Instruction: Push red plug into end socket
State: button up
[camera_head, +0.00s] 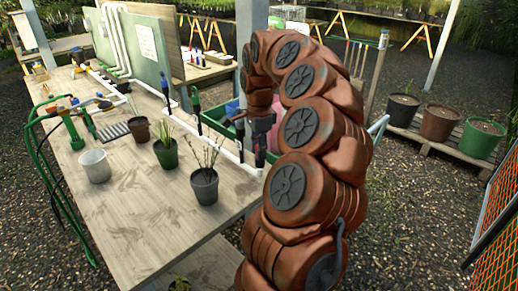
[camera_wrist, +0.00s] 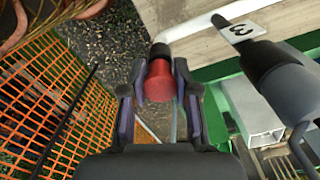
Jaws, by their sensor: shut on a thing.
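My gripper (camera_wrist: 159,88) is shut on the red plug (camera_wrist: 160,80), with one dark finger on each side of it in the wrist view. The plug's far end lies right at the black end socket (camera_wrist: 159,50) of the white pipe (camera_wrist: 195,28). I cannot tell how deep the plug sits in the socket. In the head view my gripper (camera_head: 260,152) is at the table's right edge, near the end of the white pipe (camera_head: 223,153). The plug is hidden there.
A dark fitting (camera_wrist: 270,65) with a tag marked 3 (camera_wrist: 243,32) stands right of my gripper. Orange mesh (camera_wrist: 60,90) is on the left. Potted plants (camera_head: 204,187) and a white pot (camera_head: 95,166) stand on the wooden table (camera_head: 130,235). The table's front is clear.

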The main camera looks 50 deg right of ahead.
jog(key=shift+f+b, duration=0.5)
jog(key=shift+b, duration=0.35)
dwell(0.7)
jog(key=o, duration=0.9)
jog(key=shift+r, duration=0.1)
notch_tip(320, 180, up, 10)
jog(key=shift+d+r, duration=0.1)
jog(key=shift+r, duration=0.85)
